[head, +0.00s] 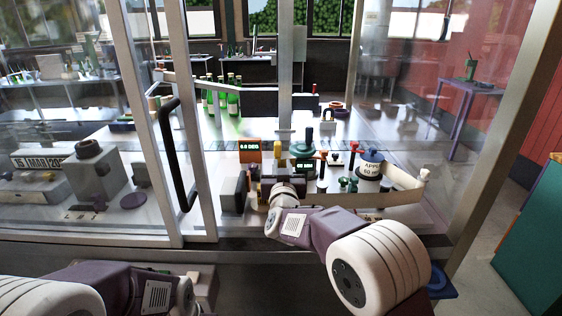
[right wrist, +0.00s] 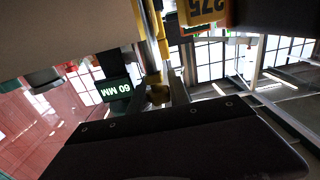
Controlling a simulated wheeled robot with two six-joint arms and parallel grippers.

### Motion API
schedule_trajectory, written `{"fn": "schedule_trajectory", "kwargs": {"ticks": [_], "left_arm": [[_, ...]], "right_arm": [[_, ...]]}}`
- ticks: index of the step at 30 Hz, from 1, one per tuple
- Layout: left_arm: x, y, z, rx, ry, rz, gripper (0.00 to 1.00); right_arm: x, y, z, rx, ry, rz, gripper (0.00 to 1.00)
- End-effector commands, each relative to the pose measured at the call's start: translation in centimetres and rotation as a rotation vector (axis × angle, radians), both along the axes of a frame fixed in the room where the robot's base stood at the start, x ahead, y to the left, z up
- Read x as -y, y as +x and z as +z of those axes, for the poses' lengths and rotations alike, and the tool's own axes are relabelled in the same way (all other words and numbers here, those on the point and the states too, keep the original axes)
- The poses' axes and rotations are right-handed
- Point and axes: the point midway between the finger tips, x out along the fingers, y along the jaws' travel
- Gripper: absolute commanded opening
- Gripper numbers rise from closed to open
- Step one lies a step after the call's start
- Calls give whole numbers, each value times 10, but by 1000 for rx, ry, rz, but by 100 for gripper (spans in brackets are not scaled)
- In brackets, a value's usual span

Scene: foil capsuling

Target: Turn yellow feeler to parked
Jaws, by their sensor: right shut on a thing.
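A yellow feeler (right wrist: 155,45) shows as a thin upright bar in the right wrist view, its end running down between my right fingers. In the head view a small yellow part (head: 278,147) stands just behind my right gripper (head: 264,182), by the orange-red readout (head: 250,150). The right gripper (right wrist: 160,92) is shut on the yellow feeler; its wide jaws hide most of the contact. My left arm (head: 155,295) is low at the bottom left, and its fingers cannot be made out.
A green "60 MM" readout (right wrist: 116,89) and a yellow block marked 275 (right wrist: 204,12) are close to the right gripper. Green bottles (head: 232,98) stand farther back. A glass door frame with a black handle (head: 176,155) is on the left.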

Motion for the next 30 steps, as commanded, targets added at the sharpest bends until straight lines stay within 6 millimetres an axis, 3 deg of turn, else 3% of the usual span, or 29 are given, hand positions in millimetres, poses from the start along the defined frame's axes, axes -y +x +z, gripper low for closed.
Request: {"fn": "schedule_trajectory", "kwargs": {"ticks": [16,17,19,30], "left_arm": [[0,0,7,0,0,0,36],[0,0,7,0,0,0,36],[0,0,7,0,0,0,36],[0,0,5,0,0,0,36]], "right_arm": [[1,0,2,6,2,-29,0],[1,0,2,6,2,-29,28],[1,0,2,6,1,-29,45],[1,-8,1,4,1,-28,45]]}}
